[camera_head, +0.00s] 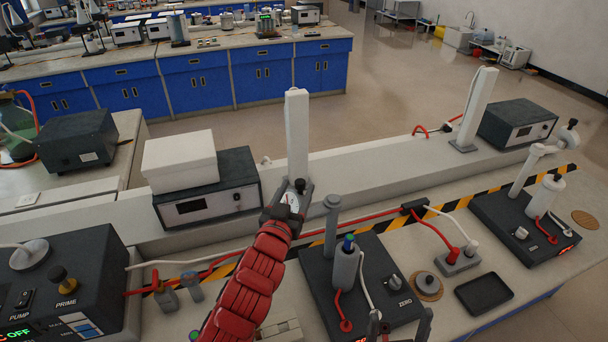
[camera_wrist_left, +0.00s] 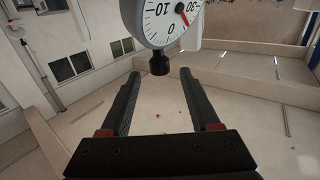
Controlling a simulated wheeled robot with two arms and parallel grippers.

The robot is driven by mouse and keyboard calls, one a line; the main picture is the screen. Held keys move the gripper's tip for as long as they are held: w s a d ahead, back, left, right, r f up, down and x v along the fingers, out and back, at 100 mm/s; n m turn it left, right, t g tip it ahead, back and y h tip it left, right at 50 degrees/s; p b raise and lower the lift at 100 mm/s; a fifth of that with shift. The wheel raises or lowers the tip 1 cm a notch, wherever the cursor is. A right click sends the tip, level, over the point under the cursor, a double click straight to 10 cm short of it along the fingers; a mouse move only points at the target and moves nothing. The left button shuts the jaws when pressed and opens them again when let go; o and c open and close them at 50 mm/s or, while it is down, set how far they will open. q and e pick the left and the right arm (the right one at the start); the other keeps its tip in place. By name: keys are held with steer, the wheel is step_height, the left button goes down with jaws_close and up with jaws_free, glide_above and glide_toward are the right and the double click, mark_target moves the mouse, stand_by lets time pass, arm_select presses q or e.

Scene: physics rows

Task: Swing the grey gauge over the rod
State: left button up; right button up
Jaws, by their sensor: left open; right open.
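The grey gauge (camera_wrist_left: 170,18) shows a round white dial with a red needle and a short dark stem in the left wrist view. In the head view the gauge (camera_head: 293,202) is small and partly hidden by my left gripper. My left gripper (camera_head: 284,204) reaches it at the foot of the white post. In the wrist view the left jaws (camera_wrist_left: 161,74) are open and empty, with the stem just beyond and between the tips. A grey upright rod (camera_head: 332,228) stands to the right of the gauge. My right gripper (camera_head: 400,326) is only partly visible at the bottom edge, open.
A tall white post (camera_head: 297,135) rises behind the gauge. A red cable (camera_head: 375,220) crosses the bench.

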arm_select(q)
steer(key=p+x, duration=0.2)
steer(key=x, duration=0.4)
steer(key=shift+w, duration=0.3)
steer(key=shift+d, duration=0.1)
jaws_close()
stand_by(1.1)
